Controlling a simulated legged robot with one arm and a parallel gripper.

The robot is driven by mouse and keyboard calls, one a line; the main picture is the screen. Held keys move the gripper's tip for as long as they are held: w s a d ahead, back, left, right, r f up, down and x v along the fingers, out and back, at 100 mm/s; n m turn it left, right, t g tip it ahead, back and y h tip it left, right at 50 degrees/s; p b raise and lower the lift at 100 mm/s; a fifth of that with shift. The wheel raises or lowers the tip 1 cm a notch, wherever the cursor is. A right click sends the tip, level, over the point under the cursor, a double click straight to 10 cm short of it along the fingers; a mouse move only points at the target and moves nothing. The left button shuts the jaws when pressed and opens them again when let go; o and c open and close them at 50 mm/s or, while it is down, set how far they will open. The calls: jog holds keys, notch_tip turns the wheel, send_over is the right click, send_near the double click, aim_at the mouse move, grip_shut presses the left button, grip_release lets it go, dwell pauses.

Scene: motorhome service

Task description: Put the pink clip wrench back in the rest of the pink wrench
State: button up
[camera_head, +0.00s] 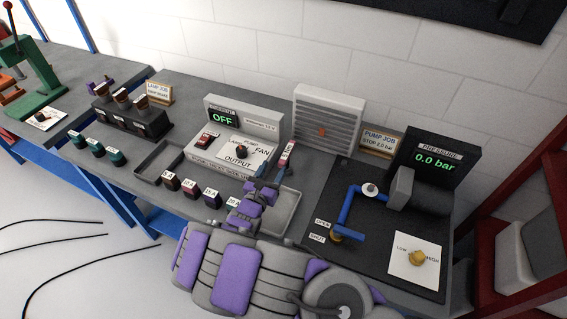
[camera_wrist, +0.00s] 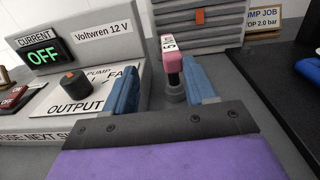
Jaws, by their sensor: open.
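A pink piece with a white label, which looks like the pink clip wrench (camera_wrist: 172,62), stands roughly upright on a round dark grey base (camera_wrist: 176,94) in the wrist view. In the head view the pink wrench (camera_head: 288,154) is just right of the power supply. I cannot tell whether the grey base is the rest or part of the wrench. My gripper (camera_wrist: 160,88) is open, its blue fingers spread. The pink piece shows between them, nearer the right finger, with no clear contact. In the head view my gripper (camera_head: 271,171) is just in front of the wrench.
The power supply (camera_head: 238,124) reading OFF stands left of the wrench, the slatted grey box (camera_head: 328,118) behind it. Shallow trays (camera_head: 292,214) (camera_head: 146,164) and several labelled caps (camera_head: 190,187) lie in front. The pump board (camera_head: 300,243) with blue pipe is right.

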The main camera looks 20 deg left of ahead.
aim_at(285, 155)
jog(key=shift+w+d, duration=0.35)
jog(key=shift+w, duration=0.35)
jog(key=shift+w+d, duration=0.35)
jog(key=shift+w, duration=0.35)
jog(key=w, duration=0.1)
jog(key=w+b, duration=0.1)
jog(key=w, duration=0.1)
jog(key=shift+w+d+f, duration=0.15)
jog(key=shift+w+f, duration=0.1)
jog(key=shift+f, duration=0.05)
jog(key=shift+w+r, duration=0.1)
jog(key=shift+w, duration=0.4)
jog(key=shift+r, duration=0.1)
jog(key=shift+d, duration=0.1)
jog(key=shift+c, duration=1.2)
grip_shut()
